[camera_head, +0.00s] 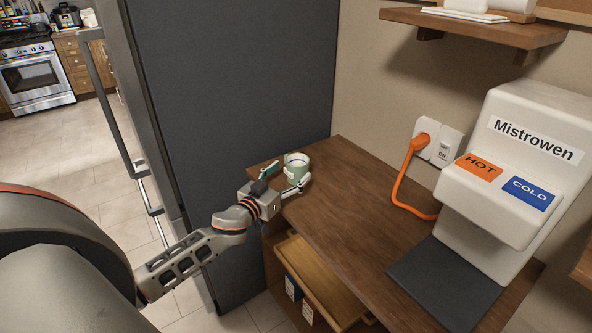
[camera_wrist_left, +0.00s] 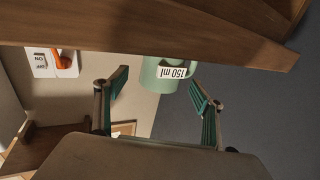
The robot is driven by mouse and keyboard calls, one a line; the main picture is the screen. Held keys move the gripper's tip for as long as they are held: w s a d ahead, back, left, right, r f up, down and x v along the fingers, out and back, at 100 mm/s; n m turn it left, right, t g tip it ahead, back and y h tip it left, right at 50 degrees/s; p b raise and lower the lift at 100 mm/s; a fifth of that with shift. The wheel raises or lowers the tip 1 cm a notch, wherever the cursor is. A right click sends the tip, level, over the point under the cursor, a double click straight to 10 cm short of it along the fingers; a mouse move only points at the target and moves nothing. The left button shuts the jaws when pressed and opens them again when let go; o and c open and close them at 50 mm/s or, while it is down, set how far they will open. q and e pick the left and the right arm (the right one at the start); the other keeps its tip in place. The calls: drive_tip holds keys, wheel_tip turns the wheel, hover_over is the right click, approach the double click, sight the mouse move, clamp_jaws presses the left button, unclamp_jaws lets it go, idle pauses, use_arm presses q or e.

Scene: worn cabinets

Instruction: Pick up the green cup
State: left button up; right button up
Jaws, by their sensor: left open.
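The green cup (camera_head: 296,168) stands upright near the far left end of the wooden counter, beside the dark cabinet side. My left gripper (camera_head: 286,180) is open at the cup, with one finger toward its left and the other toward its near right side. In the left wrist view, which is upside down, the pale green cup (camera_wrist_left: 158,74) carries a "150 ml" label. The open fingers of my left gripper (camera_wrist_left: 160,88) spread to either side of it there. I cannot tell whether they touch the cup. My right gripper is not in view.
The counter (camera_head: 350,205) also bears a white water dispenser (camera_head: 520,165) with a dark base mat (camera_head: 445,283). An orange plug and cord (camera_head: 401,190) hang from the wall socket. A drawer (camera_head: 325,285) stands open below the counter. A shelf (camera_head: 480,28) is above.

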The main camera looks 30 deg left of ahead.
use_arm(q)
drive_tip(key=shift+w+a, duration=0.1)
drive_tip(key=shift+w, duration=1.4)
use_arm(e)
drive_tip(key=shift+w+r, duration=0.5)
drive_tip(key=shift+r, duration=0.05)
use_arm(q)
drive_tip(key=c, duration=1.4)
drive_tip(key=shift+r, duration=0.1)
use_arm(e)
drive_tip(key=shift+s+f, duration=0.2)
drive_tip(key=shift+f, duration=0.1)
use_arm(q)
drive_tip(key=shift+r, duration=0.1)
wheel_tip(320, 180, up, 11)
drive_tip(key=p, duration=0.4)
wheel_tip(320, 180, up, 9)
drive_tip(key=p, duration=0.1)
hover_over(291, 169)
drive_tip(key=w, duration=0.1)
drive_tip(key=shift+w, duration=0.2)
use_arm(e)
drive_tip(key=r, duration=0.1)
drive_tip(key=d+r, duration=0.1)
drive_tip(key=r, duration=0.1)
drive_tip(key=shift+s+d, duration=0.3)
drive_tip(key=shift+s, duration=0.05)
